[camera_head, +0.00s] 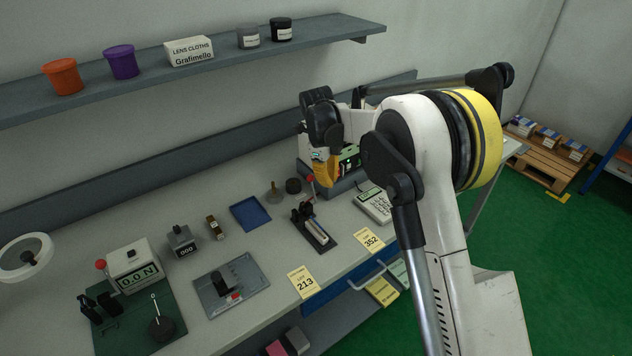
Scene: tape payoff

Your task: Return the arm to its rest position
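My white and yellow arm reaches over the right part of the bench and bends down at its black wrist. My gripper (325,175) shows as a small orange and dark part below the wrist. It is above the back right of the bench, in front of a device with a green-lit display (349,160). Its fingertips are too small and partly covered to tell whether they are open or shut, or hold anything.
The grey bench (265,268) carries a gauge reading 0.0 N (136,268), a counter (182,242), a blue tray (250,213), a black fixture (314,230), a calculator-like device (373,205) and yellow cards 213 (303,282) and 352 (369,240). A shelf (220,62) hangs above.

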